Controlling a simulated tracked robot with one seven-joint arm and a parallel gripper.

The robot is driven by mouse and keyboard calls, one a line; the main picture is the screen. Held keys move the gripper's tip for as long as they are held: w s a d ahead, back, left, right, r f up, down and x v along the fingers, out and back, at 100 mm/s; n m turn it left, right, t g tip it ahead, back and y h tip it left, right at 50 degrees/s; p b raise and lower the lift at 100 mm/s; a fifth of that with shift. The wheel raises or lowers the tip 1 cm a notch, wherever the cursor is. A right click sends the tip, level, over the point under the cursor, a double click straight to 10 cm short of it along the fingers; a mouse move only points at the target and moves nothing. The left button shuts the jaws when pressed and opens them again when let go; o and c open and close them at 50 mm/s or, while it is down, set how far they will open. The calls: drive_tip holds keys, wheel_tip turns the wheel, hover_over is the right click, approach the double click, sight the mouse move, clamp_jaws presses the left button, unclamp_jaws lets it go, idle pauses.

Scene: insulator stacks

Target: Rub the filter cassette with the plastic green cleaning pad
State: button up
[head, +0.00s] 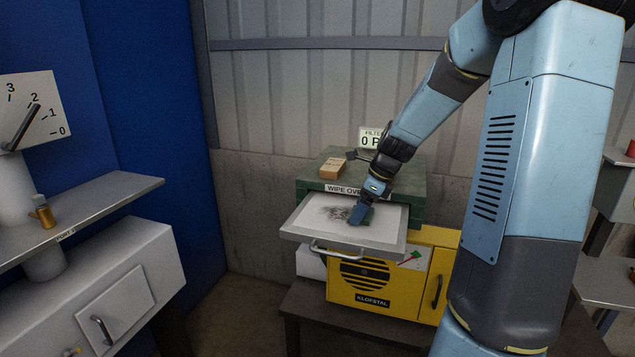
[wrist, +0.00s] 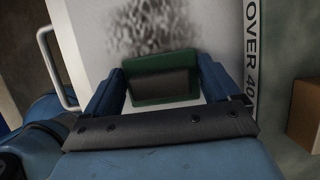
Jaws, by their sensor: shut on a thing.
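The filter cassette (head: 312,228) is a white panel in a pale frame with a handle at its front, pulled out of the green housing. A dark grey smudge (head: 338,213) marks its white face; the smudge also shows in the wrist view (wrist: 150,28). My gripper (head: 362,215) is over the right part of the cassette. In the wrist view my gripper (wrist: 163,85) is shut on the green cleaning pad (wrist: 150,98), which has a dark middle. The pad is at the cassette face beside the smudge; I cannot tell whether it touches.
The green housing (head: 410,190) carries a tan block (head: 333,168) and a filter sign (head: 370,137). A yellow machine (head: 385,290) stands below. A grey shelf (head: 100,205) with a brass piece (head: 44,213) is at the left. Bare floor shows between.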

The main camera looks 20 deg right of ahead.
drive_tip(key=shift+s+d, duration=0.25)
drive_tip(key=shift+d, duration=0.15)
drive_tip(key=shift+s+d+r, duration=0.1)
drive_tip(key=shift+s+d, duration=0.3)
drive_tip(key=shift+d, duration=0.25)
wheel_tip(320, 180, up, 3)
drive_tip(key=shift+f, duration=0.1)
drive_tip(key=shift+r, duration=2.5)
drive_tip(key=shift+a, duration=0.1)
